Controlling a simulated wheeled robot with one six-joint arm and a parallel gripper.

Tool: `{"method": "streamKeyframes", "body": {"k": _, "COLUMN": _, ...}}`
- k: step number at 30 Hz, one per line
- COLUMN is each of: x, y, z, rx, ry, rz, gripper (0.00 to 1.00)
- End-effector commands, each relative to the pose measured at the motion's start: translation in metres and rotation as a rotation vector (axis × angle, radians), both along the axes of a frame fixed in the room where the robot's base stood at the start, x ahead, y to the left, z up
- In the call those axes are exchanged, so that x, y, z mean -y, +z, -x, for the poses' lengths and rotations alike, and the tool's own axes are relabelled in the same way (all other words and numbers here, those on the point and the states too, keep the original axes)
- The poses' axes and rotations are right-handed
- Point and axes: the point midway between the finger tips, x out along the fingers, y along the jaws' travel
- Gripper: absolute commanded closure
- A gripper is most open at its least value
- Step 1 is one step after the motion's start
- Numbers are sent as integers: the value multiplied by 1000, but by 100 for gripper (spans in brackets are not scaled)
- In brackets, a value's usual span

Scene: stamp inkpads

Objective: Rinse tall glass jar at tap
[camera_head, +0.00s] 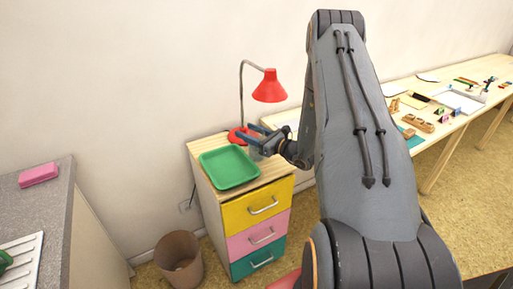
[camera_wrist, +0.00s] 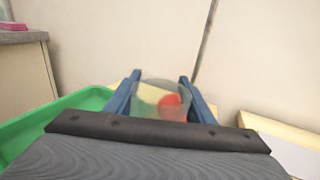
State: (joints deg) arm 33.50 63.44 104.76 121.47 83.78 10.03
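A clear glass jar (camera_wrist: 160,99) is between the two blue fingers of my gripper (camera_wrist: 160,95) in the wrist view. Both fingers appear to touch its sides, and something red shows through the glass. In the head view my gripper (camera_head: 257,133) is over the back right of the wooden drawer cabinet. The jar is small and faint there (camera_head: 254,152), partly hidden by the fingers. I cannot tell whether its base touches the cabinet top. No tap is in view.
A green tray (camera_head: 229,168) lies on the cabinet (camera_head: 282,172), in front of a red lamp (camera_head: 269,87). A bin (camera_head: 180,258) stands left of it. At far left, a grey counter (camera_head: 52,205) holds a pink block (camera_head: 38,174) and a white ribbed drainer (camera_head: 22,259). A cluttered desk is at right.

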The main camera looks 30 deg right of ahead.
Motion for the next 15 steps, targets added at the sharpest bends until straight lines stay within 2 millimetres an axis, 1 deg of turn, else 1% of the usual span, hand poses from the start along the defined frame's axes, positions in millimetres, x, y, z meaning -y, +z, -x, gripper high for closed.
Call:
{"method": "streamKeyframes", "body": {"k": 1, "x": 0, "y": 0, "z": 0, "rx": 0, "ry": 0, "rz": 0, "gripper": 76}}
{"method": "streamKeyframes", "body": {"k": 5, "x": 0, "y": 0, "z": 0, "rx": 1, "ry": 0, "rz": 0, "gripper": 98}}
{"method": "streamKeyframes", "body": {"k": 15, "x": 0, "y": 4, "z": 0, "rx": 1, "ry": 0, "rz": 0, "gripper": 98}}
